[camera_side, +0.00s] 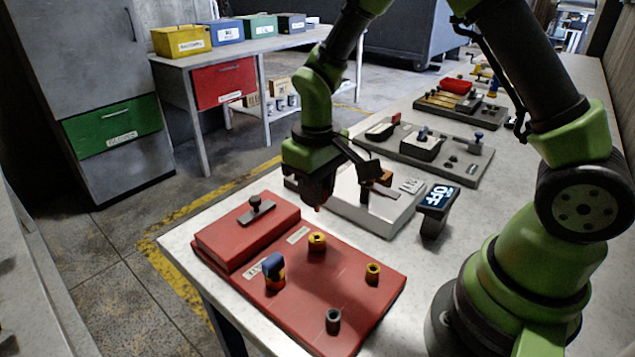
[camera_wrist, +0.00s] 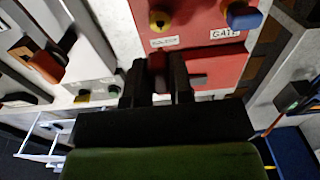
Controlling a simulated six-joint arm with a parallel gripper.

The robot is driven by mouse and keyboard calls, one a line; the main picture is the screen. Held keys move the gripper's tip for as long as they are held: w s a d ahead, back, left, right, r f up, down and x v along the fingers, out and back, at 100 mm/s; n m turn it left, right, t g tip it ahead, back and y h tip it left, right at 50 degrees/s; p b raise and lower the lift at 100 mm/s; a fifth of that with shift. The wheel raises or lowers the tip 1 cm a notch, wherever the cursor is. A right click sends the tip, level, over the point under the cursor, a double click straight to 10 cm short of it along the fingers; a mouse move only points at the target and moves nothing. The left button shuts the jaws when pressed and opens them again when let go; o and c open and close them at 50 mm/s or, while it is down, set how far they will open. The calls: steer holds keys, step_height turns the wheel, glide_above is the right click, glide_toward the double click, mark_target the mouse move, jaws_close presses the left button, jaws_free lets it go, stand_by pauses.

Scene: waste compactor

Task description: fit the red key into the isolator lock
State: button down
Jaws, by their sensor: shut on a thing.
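My gripper (camera_side: 318,198) hangs over the table behind the red panel (camera_side: 350,273). It is shut on a small dark red piece, the red key (camera_wrist: 158,66), between the two black fingers in the wrist view. The key is apart from the panel's sockets. A yellow-topped lock (camera_side: 316,241) stands on the panel beside a small label I cannot read; it also shows in the wrist view (camera_wrist: 159,20). I cannot tell for sure which socket is the isolator lock.
A blue key (camera_side: 274,266) stands in a yellow socket near the GATE label. Another yellow socket (camera_side: 372,272) and a dark post (camera_side: 333,320) are in front. A raised red box (camera_side: 246,234) with a handle is left. A grey box (camera_side: 362,205) and OFF display (camera_side: 438,197) stand behind.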

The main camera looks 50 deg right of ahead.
steer(key=shift+f, duration=2.35)
steer(key=shift+f, duration=1.4)
steer(key=c, duration=0.9)
jaws_free()
steer(key=shift+c, duration=0.2)
steer(key=shift+c, duration=0.4)
steer(key=shift+r, duration=3.5)
